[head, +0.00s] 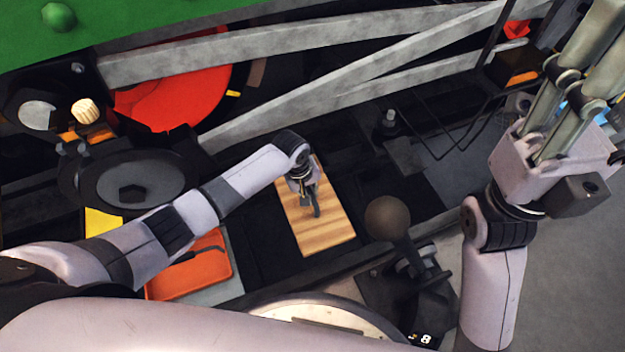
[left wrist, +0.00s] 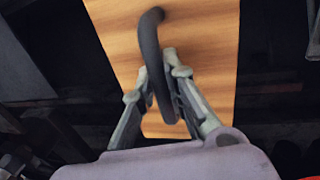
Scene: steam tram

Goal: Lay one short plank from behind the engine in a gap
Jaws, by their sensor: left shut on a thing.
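A short, light striped wooden plank (head: 325,236) lies lengthwise over the dark gap in the middle of the head view. It has a dark curved handle (left wrist: 149,45) on its top face. My left gripper (head: 311,197) reaches down over the plank and is shut on this handle. In the left wrist view its fingertips (left wrist: 153,84) are on either side of the handle, with the plank's face behind. I cannot tell whether the plank rests on something or hangs just above it. My right gripper (head: 590,75) points up at the upper right, away from the plank; its tips are partly out of frame.
Grey coupling rods (head: 330,85) and a red wheel (head: 180,90) lie beyond the plank. A dark round-knobbed lever (head: 388,217) stands close to its right. An orange tray (head: 200,268) lies at the lower left. Dark open space borders the plank on both sides.

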